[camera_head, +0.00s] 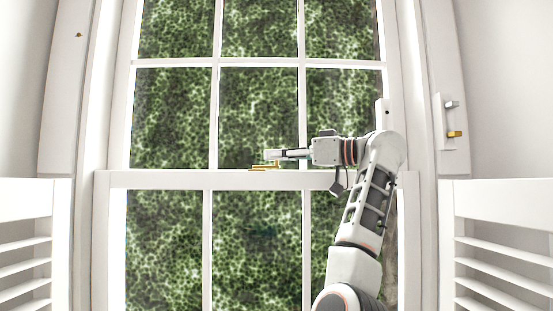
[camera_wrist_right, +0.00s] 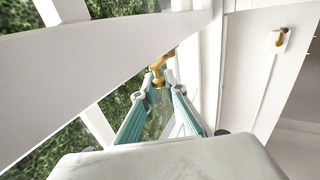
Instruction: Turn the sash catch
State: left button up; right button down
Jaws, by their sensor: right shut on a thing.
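The brass sash catch (camera_head: 262,166) sits on top of the meeting rail (camera_head: 150,179) of the white window, near its middle. My right arm reaches up from the lower right, and my right gripper (camera_head: 272,156) is at the catch from the right side. In the right wrist view the catch (camera_wrist_right: 157,66) shows as a gold piece at the tips of the two teal fingers (camera_wrist_right: 163,85). The fingers are closed on it, and they hide part of it. My left gripper is in neither view.
White louvred shutters stand low at the left (camera_head: 30,245) and right (camera_head: 500,245). A white plate with a brass lever (camera_head: 454,134) is on the right frame. Green foliage shows through the panes. The rail left of the catch is clear.

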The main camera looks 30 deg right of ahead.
jog(key=shift+d+r+n+y, duration=0.2)
jog(key=shift+r+n+y, duration=0.05)
jog(key=shift+n+y, duration=0.05)
jog(key=shift+g, duration=0.3)
jog(key=shift+w+f+n+g+y+p, duration=0.15)
jog(key=shift+n+g+y+p, duration=0.2)
jog(key=shift+g+y+p, duration=0.15)
jog(key=shift+w+f+n+g+y+p, duration=0.1)
jog(key=shift+f+n+g+y+p, duration=0.05)
jog(key=shift+n+g+y+p, duration=0.35)
jog(key=shift+f, duration=0.2)
jog(key=c, duration=2)
grip_release()
jog(key=shift+c, duration=0.2)
jog(key=shift+w, duration=0.15)
jog(key=v, duration=0.7)
jog(key=shift+s+d, duration=0.15)
jog(key=shift+s, duration=0.1)
